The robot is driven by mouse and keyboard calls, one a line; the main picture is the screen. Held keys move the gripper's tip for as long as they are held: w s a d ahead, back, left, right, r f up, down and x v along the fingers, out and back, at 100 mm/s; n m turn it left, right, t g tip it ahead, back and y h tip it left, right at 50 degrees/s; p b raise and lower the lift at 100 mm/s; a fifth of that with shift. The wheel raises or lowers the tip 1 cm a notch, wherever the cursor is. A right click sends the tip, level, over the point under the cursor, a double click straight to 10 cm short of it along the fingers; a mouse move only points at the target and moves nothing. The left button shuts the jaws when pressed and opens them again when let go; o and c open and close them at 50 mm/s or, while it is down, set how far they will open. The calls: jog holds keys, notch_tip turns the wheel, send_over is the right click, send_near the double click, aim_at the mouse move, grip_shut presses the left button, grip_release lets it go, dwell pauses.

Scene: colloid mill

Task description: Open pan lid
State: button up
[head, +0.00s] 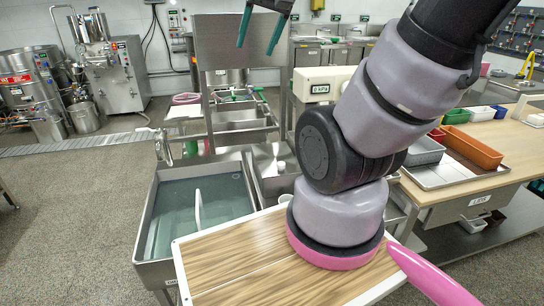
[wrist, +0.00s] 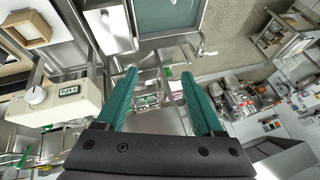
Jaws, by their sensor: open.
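No pan lid can be made out for certain in either view. At the far left of the head view stand steel process machines: a round vessel with a red-marked panel (head: 30,85) and a grey cabinet machine with an upright cylinder (head: 112,75). The machines also show, small and turned, at the right of the wrist view (wrist: 238,100). My gripper (head: 260,38) is at the top of the head view, its two green fingers apart and empty. In the wrist view my gripper (wrist: 158,80) is open, with only distant steel surfaces between its fingers.
A water-filled sink (head: 175,210) stands left of the wood-topped board (head: 230,262). A white box with a display (head: 312,85) is behind my arm; a bench with coloured trays (head: 470,150) is at right. Floor at the left (head: 70,210) is clear.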

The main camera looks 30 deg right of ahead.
jog(key=w+d+f+g, duration=0.1)
jog(key=w+d+f, duration=0.2)
jog(key=w+f, duration=0.2)
jog(key=g+h, duration=0.1)
jog(key=g, duration=0.4)
send_over(281, 163)
notch_tip(281, 163, down, 28)
notch_tip(281, 163, down, 11)
jog(key=shift+s+r, duration=0.1)
grip_shut()
